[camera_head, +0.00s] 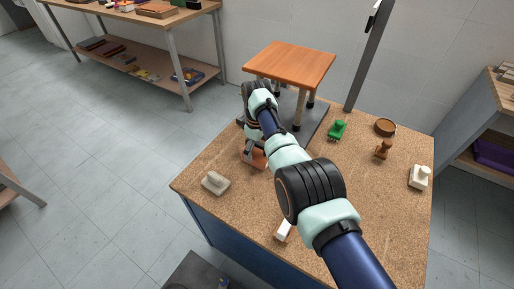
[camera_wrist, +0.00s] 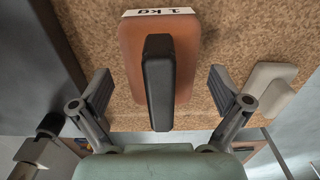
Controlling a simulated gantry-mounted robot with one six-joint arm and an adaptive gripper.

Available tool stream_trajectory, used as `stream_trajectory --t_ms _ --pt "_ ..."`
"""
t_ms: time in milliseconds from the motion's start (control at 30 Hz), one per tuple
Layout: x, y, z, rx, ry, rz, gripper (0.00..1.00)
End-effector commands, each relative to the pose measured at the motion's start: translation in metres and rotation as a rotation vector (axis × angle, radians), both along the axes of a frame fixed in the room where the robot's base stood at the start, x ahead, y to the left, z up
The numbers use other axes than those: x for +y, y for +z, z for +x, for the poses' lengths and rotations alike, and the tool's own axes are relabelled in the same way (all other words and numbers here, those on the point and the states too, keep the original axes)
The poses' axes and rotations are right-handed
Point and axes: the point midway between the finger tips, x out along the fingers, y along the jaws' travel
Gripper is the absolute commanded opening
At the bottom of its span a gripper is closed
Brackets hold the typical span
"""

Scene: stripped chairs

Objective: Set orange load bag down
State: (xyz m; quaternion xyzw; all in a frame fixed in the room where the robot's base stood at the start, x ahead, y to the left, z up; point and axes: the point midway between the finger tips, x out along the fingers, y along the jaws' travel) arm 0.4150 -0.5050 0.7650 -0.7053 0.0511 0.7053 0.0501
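The orange load bag (camera_head: 257,161) is on the cork-topped table, beside the dark base plate, and my arm partly covers it. In the wrist view the orange load bag (camera_wrist: 187,28) has a white "1 kg" label at its top edge and a dark upright handle (camera_wrist: 160,85). My gripper (camera_wrist: 160,88) is open, with one finger on each side of the handle and a gap on both sides. In the head view the fingertips are hard to make out.
An orange-topped stool (camera_head: 290,62) stands on a dark plate (camera_head: 312,126) behind the bag. A pale knobbed block (camera_head: 215,184) is left of it. Toward the right are a green piece (camera_head: 337,130), a brown bowl (camera_head: 385,127), a brown knobbed piece (camera_head: 383,150) and a white block (camera_head: 419,178).

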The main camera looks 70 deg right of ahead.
Motion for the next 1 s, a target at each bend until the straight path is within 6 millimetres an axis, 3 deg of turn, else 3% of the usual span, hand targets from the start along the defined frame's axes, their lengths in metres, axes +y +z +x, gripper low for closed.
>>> stream_trajectory --t_ms 267,700,833,1000 --pt "0.0 0.006 0.0 -0.001 0.0 0.0 1.0" --pt "0.0 0.105 0.0 -0.002 0.0 -0.002 1.0" --pt "0.0 0.119 0.0 0.0 0.0 0.0 1.0" --pt "0.0 0.123 0.0 0.0 0.0 0.0 1.0"
